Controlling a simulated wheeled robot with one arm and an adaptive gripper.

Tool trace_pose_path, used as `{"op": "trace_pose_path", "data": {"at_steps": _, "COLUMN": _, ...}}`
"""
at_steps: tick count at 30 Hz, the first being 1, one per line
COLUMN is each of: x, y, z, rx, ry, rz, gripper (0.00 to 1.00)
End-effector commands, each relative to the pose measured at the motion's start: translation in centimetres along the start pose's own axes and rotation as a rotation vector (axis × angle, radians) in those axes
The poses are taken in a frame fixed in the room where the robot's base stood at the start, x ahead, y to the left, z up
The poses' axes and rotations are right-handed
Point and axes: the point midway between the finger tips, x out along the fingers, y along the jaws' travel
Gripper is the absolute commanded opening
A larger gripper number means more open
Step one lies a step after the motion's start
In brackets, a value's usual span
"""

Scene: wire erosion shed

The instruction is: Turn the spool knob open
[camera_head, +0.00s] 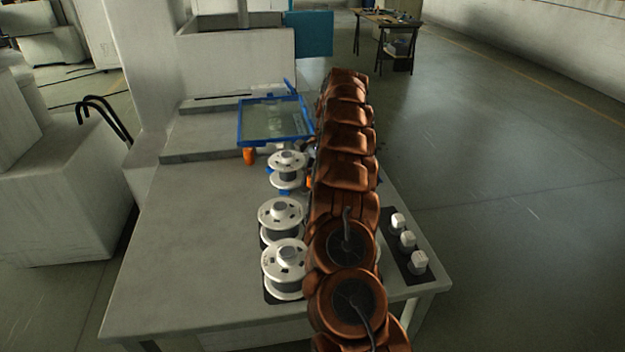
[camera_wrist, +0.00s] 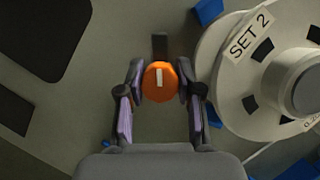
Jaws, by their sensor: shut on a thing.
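In the wrist view the orange knob (camera_wrist: 151,92), with a white pointer line on its top, sits between the two fingers of my gripper (camera_wrist: 160,84). The fingers are shut on its left and right sides. The white line runs nearly straight up and down in the picture. A dark strip lies on the surface just above the knob. A white spool (camera_wrist: 236,92) labelled "SET 2" stands close to the right finger.
In the head view several white spools (camera_head: 283,213) stand left of my arm on the grey table (camera_head: 190,245). A blue-framed tray (camera_head: 243,127) is behind them, with an orange piece (camera_head: 249,156) beside it. White knobs (camera_head: 408,239) sit on a dark panel at the right edge.

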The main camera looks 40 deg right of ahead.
Motion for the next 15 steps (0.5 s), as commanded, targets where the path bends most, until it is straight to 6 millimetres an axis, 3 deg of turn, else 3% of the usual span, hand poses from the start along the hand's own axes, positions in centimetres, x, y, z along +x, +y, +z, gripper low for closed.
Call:
{"op": "trace_pose_path", "data": {"at_steps": 8, "x": 0.11, "y": -0.01, "z": 0.03, "rx": 0.000, "ry": -0.001, "rz": 0.002, "gripper": 0.00}}
{"op": "trace_pose_path", "data": {"at_steps": 9, "x": 0.11, "y": -0.02, "z": 0.03, "rx": 0.000, "ry": -0.001, "rz": 0.002, "gripper": 0.37}}
{"op": "trace_pose_path", "data": {"at_steps": 15, "x": 0.06, "y": 0.01, "z": 0.00, "rx": 0.000, "ry": -0.001, "rz": 0.001, "gripper": 0.58}}
